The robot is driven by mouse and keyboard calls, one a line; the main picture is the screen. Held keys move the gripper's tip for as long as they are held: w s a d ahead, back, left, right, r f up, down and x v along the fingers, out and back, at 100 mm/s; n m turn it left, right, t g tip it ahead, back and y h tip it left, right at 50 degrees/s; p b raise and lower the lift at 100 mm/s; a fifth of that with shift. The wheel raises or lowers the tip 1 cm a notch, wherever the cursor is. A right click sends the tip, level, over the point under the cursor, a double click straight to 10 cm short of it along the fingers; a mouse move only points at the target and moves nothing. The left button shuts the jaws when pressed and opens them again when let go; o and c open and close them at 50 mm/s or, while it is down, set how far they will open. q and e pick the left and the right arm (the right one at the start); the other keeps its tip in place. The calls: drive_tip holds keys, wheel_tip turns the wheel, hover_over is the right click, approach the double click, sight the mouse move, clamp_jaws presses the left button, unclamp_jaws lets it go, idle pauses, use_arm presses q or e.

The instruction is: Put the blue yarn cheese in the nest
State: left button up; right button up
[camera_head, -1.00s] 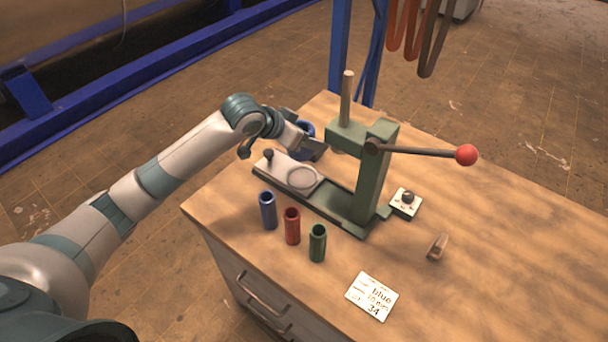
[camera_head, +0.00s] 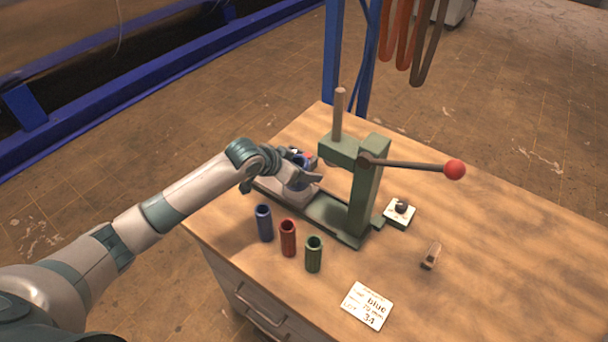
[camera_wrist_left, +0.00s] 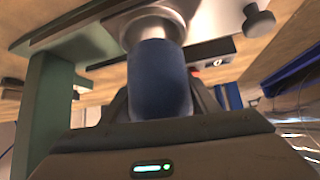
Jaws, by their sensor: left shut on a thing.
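The blue yarn cheese (camera_wrist_left: 160,85) is upright between the fingers of my left gripper (camera_wrist_left: 162,108), which is shut on it. In the head view my left gripper (camera_head: 300,178) is over the light grey plate (camera_head: 308,194) of the green press, and a bit of the blue cheese (camera_head: 301,160) shows behind the fingers. In the left wrist view the cheese's far end meets or overlaps the round metal nest (camera_wrist_left: 150,24); I cannot tell whether it touches. In the head view my gripper hides the nest's ring. My right gripper is not in view.
The green press (camera_head: 366,190) has a red-knobbed lever (camera_head: 454,169) reaching right. Blue (camera_head: 264,223), red (camera_head: 288,238) and green (camera_head: 313,254) tubes stand in front.

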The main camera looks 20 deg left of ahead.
use_arm(q)
wheel_tip(320, 180, down, 2)
drive_tip(key=shift+p, duration=0.3)
drive_tip(key=shift+f, duration=0.3)
drive_tip(key=o, duration=1.2)
drive_tip(key=shift+f, duration=0.15)
drive_tip(key=shift+r, duration=0.2)
drive_tip(key=shift+b+v, duration=1.4)
drive_tip(key=shift+v, duration=4.6)
